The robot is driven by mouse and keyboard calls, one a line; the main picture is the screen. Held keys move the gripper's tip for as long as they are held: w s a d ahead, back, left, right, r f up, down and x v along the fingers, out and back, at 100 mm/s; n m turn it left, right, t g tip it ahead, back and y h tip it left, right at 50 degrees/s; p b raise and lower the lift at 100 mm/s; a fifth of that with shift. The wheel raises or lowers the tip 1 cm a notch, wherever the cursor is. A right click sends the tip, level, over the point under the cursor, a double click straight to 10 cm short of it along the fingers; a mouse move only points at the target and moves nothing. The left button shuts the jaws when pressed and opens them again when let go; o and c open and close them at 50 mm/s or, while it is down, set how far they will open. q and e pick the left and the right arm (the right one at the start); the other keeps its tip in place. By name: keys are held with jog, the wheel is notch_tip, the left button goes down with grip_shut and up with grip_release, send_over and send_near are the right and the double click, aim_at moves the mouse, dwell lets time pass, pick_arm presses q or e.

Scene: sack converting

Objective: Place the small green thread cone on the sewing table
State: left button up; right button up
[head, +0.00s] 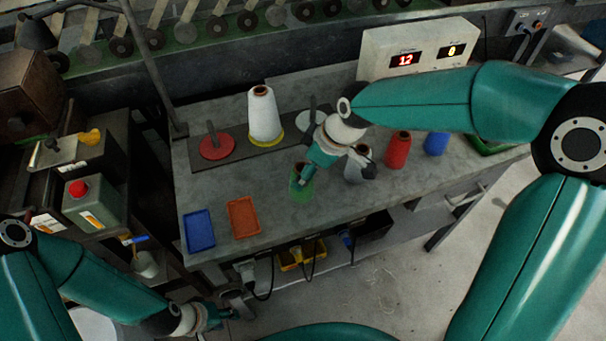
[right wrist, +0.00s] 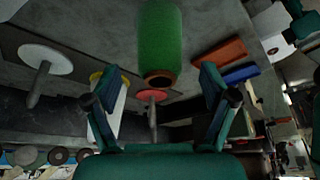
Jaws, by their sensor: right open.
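A grey cone (head: 359,166), a red cone (head: 397,150) and a blue cone (head: 436,143) stand to the right. A white cone (head: 263,117) is at the back, beside a red spindle disc (head: 216,146). Blue (head: 199,230) and orange (head: 243,217) trays lie front left.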

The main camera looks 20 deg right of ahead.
jog(key=v, duration=0.5)
jog(key=shift+s+d+r, duration=0.1)
jog(key=shift+r, duration=0.25)
